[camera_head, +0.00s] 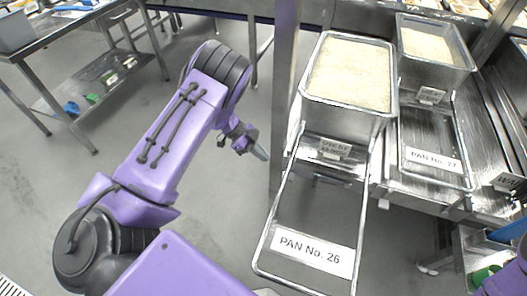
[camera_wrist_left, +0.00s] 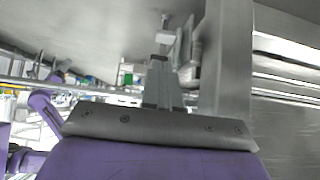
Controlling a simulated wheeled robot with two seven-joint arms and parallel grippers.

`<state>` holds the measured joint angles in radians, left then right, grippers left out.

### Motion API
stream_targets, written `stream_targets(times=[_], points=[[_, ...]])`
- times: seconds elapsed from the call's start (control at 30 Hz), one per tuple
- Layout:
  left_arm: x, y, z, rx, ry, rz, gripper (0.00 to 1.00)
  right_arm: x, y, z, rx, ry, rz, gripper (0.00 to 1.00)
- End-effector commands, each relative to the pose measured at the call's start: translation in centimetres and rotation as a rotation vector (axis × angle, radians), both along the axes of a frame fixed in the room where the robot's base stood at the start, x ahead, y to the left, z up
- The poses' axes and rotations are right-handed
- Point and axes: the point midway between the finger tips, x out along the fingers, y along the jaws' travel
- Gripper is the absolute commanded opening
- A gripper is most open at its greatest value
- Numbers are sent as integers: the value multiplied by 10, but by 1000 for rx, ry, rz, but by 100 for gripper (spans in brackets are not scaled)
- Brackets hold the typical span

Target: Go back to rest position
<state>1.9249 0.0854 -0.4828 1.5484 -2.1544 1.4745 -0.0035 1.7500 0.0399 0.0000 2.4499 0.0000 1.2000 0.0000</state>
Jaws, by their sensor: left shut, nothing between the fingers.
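My left arm comes in from the left in the head view, and its purple links fill much of the left half. My left gripper (camera_head: 258,151) is shut and empty, in free air over the grey floor. It is left of the rice pan (camera_head: 345,118) and apart from it. In the left wrist view my left gripper (camera_wrist_left: 165,28) points away from the camera with its fingers together. A purple part, likely of my right arm, shows at the lower right edge of the head view. My right gripper is out of view.
A metal post (camera_head: 284,90) stands just right of my left gripper. Pull-out frames labelled PAN No. 26 (camera_head: 310,252) and PAN No. 27 (camera_head: 433,160) extend before two rice pans, the second (camera_head: 436,72) farther right. A steel table (camera_head: 75,28) stands at far left. Floor between is clear.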

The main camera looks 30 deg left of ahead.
Motion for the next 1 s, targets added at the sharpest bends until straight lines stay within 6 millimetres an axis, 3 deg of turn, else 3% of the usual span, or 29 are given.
stream_targets(times=[0.33, 0.4, 0.47, 0.57, 0.67, 0.77, 0.87, 0.9, 1.0], points=[[1, 0, 0, 4, -2, 1, 0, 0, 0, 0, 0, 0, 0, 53], [8, 1, 0, -2, -25, 48, 0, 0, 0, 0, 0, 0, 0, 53], [15, 1, -1, -25, -50, 147, 0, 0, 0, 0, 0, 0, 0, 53], [22, -5, -8, -105, -76, 431, 0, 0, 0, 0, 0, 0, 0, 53], [9, -4, -28, -165, -51, 778, 0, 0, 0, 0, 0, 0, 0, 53], [-27, 3, -55, -166, 17, 1128, 0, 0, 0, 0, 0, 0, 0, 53], [-94, 10, -82, -93, 123, 1467, 0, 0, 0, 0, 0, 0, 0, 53], [-128, 11, -90, -43, 170, 1592, 0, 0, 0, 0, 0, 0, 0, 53], [-205, 11, -98, 96, 268, 1816, 0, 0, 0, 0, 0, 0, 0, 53]])
